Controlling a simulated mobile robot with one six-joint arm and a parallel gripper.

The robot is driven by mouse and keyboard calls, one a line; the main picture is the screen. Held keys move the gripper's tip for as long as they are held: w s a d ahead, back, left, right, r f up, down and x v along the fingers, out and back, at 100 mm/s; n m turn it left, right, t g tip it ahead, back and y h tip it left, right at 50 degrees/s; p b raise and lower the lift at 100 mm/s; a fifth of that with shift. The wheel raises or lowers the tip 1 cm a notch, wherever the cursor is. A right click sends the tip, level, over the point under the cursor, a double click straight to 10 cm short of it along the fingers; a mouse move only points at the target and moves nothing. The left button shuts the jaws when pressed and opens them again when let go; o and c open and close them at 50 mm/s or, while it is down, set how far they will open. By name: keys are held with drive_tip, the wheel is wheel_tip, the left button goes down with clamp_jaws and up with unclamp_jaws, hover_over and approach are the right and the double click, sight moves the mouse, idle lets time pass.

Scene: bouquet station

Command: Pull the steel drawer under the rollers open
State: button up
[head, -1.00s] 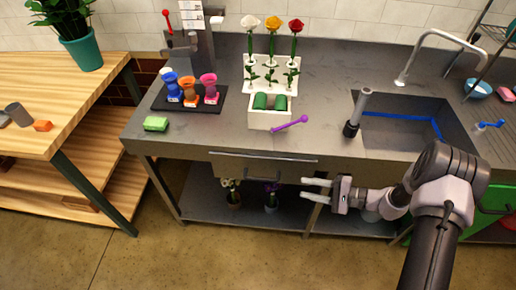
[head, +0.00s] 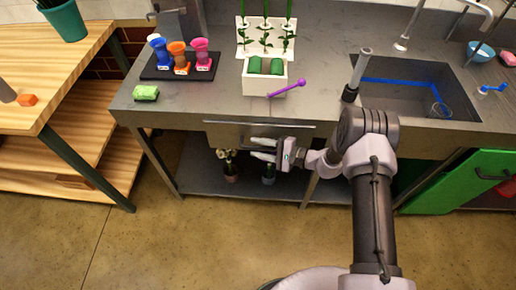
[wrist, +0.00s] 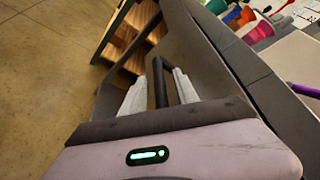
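The steel drawer (head: 222,132) sits under the worktop, below the white box with green rollers (head: 266,68). Its front looks flush with the bench, so it appears closed. My gripper (head: 253,148) is in front of the drawer at handle height, its fingers pointing left. In the wrist view, the dark bar handle (wrist: 159,80) stands between the two pale fingers of my gripper (wrist: 160,92). The fingers are apart, with a gap visible beside the bar. In the head view the gripper hides much of the handle.
A purple tool (head: 287,88) lies on the worktop in front of the roller box. A green sponge (head: 146,93) and a black tray (head: 150,73) with coloured vases are to the left. Potted flowers (head: 230,170) stand on the lower shelf. The floor before the bench is clear.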

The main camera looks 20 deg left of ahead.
drive_tip(key=shift+a, duration=0.15)
clamp_jaws()
idle(1.4)
